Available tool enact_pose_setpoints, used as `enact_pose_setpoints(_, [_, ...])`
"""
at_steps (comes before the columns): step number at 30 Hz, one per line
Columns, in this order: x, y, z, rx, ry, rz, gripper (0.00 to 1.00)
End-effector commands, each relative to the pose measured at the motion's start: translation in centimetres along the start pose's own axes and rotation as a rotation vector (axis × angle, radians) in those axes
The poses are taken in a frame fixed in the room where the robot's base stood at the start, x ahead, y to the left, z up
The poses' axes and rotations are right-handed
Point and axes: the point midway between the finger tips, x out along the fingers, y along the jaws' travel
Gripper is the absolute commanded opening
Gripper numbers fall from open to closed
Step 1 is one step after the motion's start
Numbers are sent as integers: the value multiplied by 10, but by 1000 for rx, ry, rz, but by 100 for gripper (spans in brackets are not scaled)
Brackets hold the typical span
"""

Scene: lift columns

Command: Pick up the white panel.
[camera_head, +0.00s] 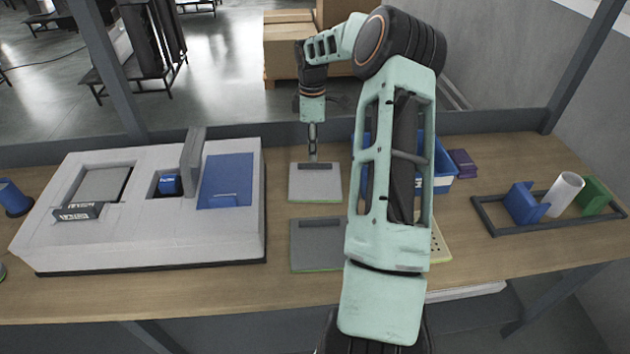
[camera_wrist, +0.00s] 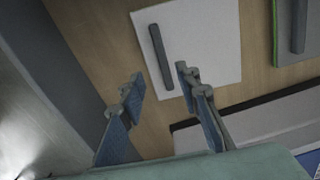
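The white panel (camera_head: 314,188) lies flat on the wooden table, left of my arm, with a dark grey bar handle (camera_head: 314,166) along its far side. In the wrist view the white panel (camera_wrist: 212,45) and its handle (camera_wrist: 160,57) show clearly. My gripper (camera_head: 312,156) points down over the handle. In the wrist view my gripper (camera_wrist: 160,80) is open, with its fingertips apart on either side of the handle's near end. Nothing is between the pads that I can see gripped. Exact height above the handle is hard to tell.
A grey panel (camera_head: 316,253) with a similar bar lies nearer. A large light grey fixture (camera_head: 140,230) with a blue plate (camera_head: 226,181) stands at left. A blue bin (camera_head: 443,168) is partly behind my arm. A dark frame (camera_head: 545,226) with several coloured parts sits at right.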

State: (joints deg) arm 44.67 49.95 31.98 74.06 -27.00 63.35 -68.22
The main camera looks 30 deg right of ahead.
Motion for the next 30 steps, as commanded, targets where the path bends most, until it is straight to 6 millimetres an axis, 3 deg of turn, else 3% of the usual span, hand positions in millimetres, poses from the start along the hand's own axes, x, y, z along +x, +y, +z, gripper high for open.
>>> enact_pose_setpoints(9, [43, -7, 6, 0, 0, -3, 30])
enact_pose_setpoints(18, [49, -6, 6, 0, 0, -1, 30])
enact_pose_setpoints(26, [48, -6, 6, 0, 0, -1, 2])
enact_pose_setpoints(30, [48, -6, 6, 0, 0, -1, 0])
